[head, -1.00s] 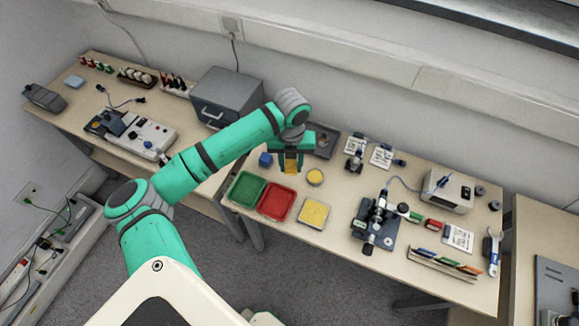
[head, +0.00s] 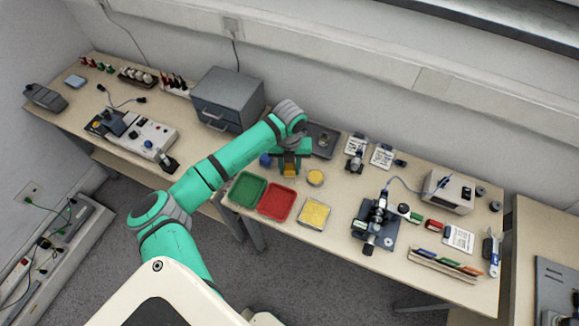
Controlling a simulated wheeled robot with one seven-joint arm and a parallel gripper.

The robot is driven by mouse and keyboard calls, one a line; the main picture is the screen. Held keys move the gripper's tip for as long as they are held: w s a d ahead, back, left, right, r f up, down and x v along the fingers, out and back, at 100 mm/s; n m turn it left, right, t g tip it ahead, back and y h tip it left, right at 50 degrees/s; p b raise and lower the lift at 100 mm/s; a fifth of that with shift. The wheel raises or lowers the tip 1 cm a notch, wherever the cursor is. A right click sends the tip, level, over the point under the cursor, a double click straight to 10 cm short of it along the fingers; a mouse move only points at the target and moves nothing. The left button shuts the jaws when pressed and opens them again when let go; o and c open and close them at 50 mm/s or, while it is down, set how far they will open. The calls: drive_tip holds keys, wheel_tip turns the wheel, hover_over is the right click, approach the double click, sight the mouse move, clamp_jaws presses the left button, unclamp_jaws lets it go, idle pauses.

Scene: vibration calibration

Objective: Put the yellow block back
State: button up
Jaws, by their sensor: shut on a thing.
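The yellow block (head: 290,171) is in my gripper (head: 291,174), which is shut on it, at the back left of the middle bench. The block is partly hidden by the fingers, and I cannot tell whether it touches the bench. A blue block (head: 265,160) stands just left of my gripper. A round yellow thing (head: 315,178) lies just to the right. A green tray (head: 247,189), a red tray (head: 276,202) and a yellow-filled tray (head: 314,213) stand in front.
A grey drawer cabinet (head: 228,99) stands on the left bench. A microscope-like device (head: 377,220) stands to the right of the trays. Bare bench lies between the trays and that device.

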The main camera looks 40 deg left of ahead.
sight(289, 166)
drive_tip(key=o, duration=1)
wheel_tip(289, 166, up, 12)
drive_tip(key=shift+r, duration=0.1)
